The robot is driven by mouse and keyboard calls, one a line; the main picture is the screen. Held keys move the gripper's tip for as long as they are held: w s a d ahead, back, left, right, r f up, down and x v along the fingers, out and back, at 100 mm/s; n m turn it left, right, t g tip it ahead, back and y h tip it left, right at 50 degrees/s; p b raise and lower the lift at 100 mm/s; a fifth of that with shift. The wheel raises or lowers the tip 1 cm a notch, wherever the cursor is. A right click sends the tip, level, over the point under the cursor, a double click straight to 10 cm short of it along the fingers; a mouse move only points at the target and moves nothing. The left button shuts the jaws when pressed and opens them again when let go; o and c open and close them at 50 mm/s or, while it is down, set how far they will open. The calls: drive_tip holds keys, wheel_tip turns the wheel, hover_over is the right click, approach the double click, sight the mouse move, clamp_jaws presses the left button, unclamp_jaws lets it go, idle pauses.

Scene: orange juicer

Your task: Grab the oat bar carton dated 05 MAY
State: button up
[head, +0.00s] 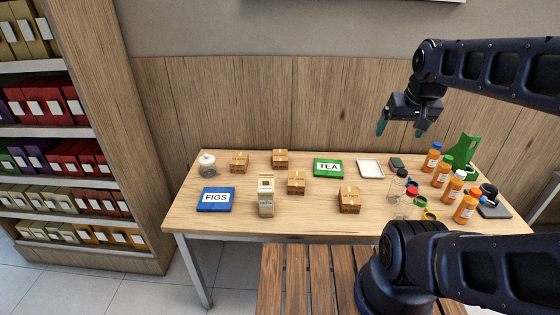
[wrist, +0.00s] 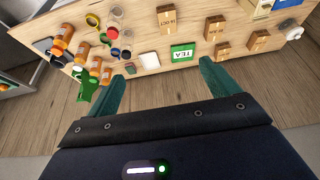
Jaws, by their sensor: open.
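Several small brown cartons with printed labels stand on the table. In the head view one is at back left (head: 240,162), one at back middle (head: 280,158), one in the middle (head: 297,183) and one at front right (head: 349,201). The front-right carton also shows in the wrist view (wrist: 167,18); its print may end in OCT. The other dates are too small to read, so I cannot tell which carton is 05 MAY. My gripper (head: 400,131) is open and empty, high above the table's back right, apart from all cartons.
A green TEA box (head: 328,168), white tray (head: 370,168), blue FIGS box (head: 216,199), beige carton (head: 265,196) and glass jar (head: 207,165) share the table (head: 310,220). Orange bottles (head: 441,171) crowd the right. A shelf (head: 110,110) stands left, a slatted bench (head: 310,280) in front.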

drive_tip(key=shift+o, duration=1)
drive_tip(key=w+a+r+n+g, duration=0.1)
drive_tip(key=w+a+r+n, duration=0.15)
drive_tip(key=w, duration=0.65)
drive_tip(key=n+g+h, duration=0.3)
drive_tip(key=n+h, duration=0.1)
drive_tip(key=n, duration=1.2)
hover_over(280, 155)
drive_tip(key=a, duration=0.3)
wheel_tip(280, 155, down, 36)
drive_tip(key=shift+a+f, duration=0.1)
drive_tip(key=shift+f+h, duration=0.3)
drive_tip(key=shift+f, duration=0.15)
drive_tip(key=x, duration=1)
drive_tip(key=shift+f, duration=0.1)
drive_tip(key=c, duration=0.7)
